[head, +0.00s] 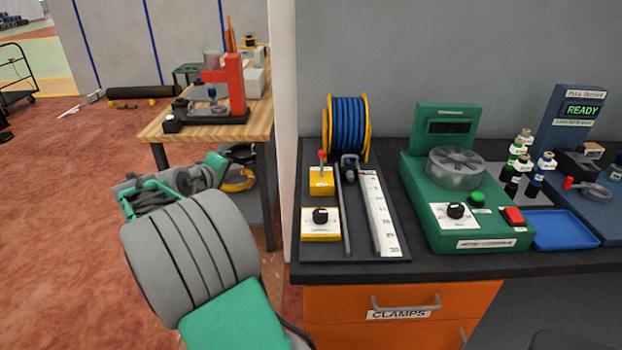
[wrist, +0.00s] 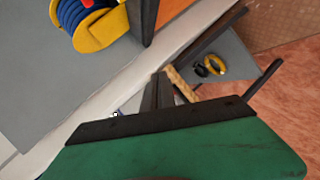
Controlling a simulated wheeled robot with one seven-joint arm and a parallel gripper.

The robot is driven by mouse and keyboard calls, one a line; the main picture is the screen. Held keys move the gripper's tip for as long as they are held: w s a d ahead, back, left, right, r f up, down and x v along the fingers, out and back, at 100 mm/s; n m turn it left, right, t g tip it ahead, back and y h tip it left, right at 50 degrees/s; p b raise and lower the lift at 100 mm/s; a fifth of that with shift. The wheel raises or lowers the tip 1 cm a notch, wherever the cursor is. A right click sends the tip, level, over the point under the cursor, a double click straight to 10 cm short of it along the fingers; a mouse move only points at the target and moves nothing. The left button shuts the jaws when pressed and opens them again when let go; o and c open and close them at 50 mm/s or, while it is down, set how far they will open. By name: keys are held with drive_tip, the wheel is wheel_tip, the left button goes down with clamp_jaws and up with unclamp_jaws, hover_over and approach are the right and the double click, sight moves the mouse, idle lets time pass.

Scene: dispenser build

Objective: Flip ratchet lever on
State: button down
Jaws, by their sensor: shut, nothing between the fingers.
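A small upright lever with a red tip (head: 322,156) stands on a yellow block (head: 321,182) at the left of the bench. A second red-ended handle (head: 568,183) is on the blue device at the far right. No readable label tells me which is the ratchet lever. My gripper (wrist: 160,82) is shut and empty in the wrist view, its dark fingers together. It is apart from both levers, off the bench's left side. A red bit shows at the top edge of the wrist view, beside the spool.
A yellow-rimmed spool of blue line (head: 348,125) stands behind the yellow block. A green machine (head: 440,200), a blue tray (head: 560,230) and small bottles fill the right. A wall edge (head: 285,110) separates the bench from a wooden table (head: 160,128). Open red floor lies left.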

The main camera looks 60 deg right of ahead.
sight(322, 164)
drive_tip(key=s+d+f+g+h+b, duration=0.1)
drive_tip(key=s+d+g+h, duration=0.3)
drive_tip(key=s+d, duration=0.4)
drive_tip(key=d+g+b, duration=0.1)
drive_tip(key=d, duration=0.2)
drive_tip(key=shift+s+f+n+h, duration=0.2)
drive_tip(key=shift+n+h, duration=0.1)
drive_tip(key=shift+h, duration=0.1)
drive_tip(key=shift+d, duration=0.15)
drive_tip(key=d, duration=0.3)
drive_tip(key=s+d, duration=0.1)
drive_tip(key=d, duration=0.5)
drive_tip(key=shift+s+d+b, duration=0.3)
drive_tip(key=shift+s, duration=0.1)
drive_tip(key=s, duration=0.1)
drive_tip(key=a, duration=0.1)
drive_tip(key=s, duration=0.1)
drive_tip(key=shift+s+a+r, duration=0.15)
drive_tip(key=shift+s+a, duration=0.1)
drive_tip(key=shift+s, duration=0.1)
drive_tip(key=shift+s+a, duration=0.2)
drive_tip(key=shift+s, duration=0.15)
drive_tip(key=shift+s+f+b, duration=0.1)
drive_tip(key=shift+f+b, duration=0.1)
drive_tip(key=shift+b, duration=0.2)
drive_tip(key=shift+b, duration=0.3)
